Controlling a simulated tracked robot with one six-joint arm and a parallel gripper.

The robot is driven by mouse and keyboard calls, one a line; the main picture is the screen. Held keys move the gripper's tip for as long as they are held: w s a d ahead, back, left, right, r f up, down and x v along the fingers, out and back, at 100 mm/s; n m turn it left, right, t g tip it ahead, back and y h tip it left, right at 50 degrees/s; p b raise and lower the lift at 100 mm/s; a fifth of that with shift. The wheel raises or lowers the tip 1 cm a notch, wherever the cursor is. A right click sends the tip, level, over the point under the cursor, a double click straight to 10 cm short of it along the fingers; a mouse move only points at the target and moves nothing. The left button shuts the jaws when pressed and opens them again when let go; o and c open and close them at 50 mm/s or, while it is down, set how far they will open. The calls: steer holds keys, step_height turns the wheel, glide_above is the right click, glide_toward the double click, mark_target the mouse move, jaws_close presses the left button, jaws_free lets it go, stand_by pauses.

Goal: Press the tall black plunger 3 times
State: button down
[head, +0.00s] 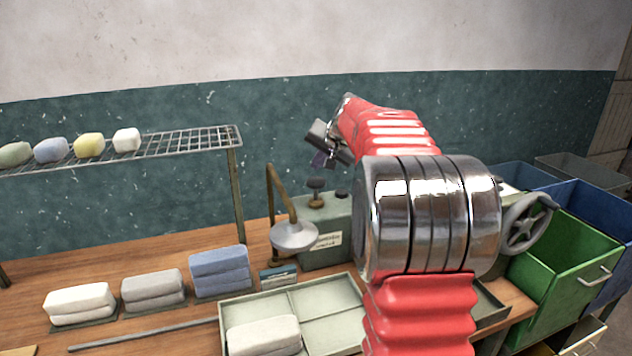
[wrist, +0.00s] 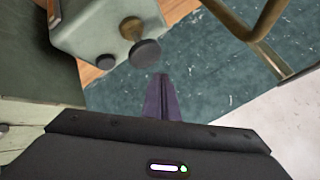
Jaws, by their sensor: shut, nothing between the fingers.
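The tall black plunger (head: 316,184) stands on a brass stem on top of a pale green box (head: 318,258) at the back of the bench. In the wrist view its round black cap (wrist: 145,53) shows just beyond my fingertips. A lower black knob (head: 341,193) sits to its right on the same box; it also shows in the wrist view (wrist: 105,61). My gripper (head: 319,164) is shut and empty, its purple fingers above the plunger cap in the head view. In the wrist view the fingertips (wrist: 160,77) appear apart from the cap.
A lamp (head: 294,235) with a curved brass arm stands close left of the box. A divided tray (head: 335,301) with a pale folded cloth lies in front. Folded cloths (head: 220,270) line the bench at left, below a wire rack (head: 190,143). A handwheel (head: 525,222) and green bin (head: 565,255) are at right.

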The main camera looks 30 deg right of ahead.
mark_target(318, 182)
steer(key=shift+r, duration=1.7)
stand_by(1.4)
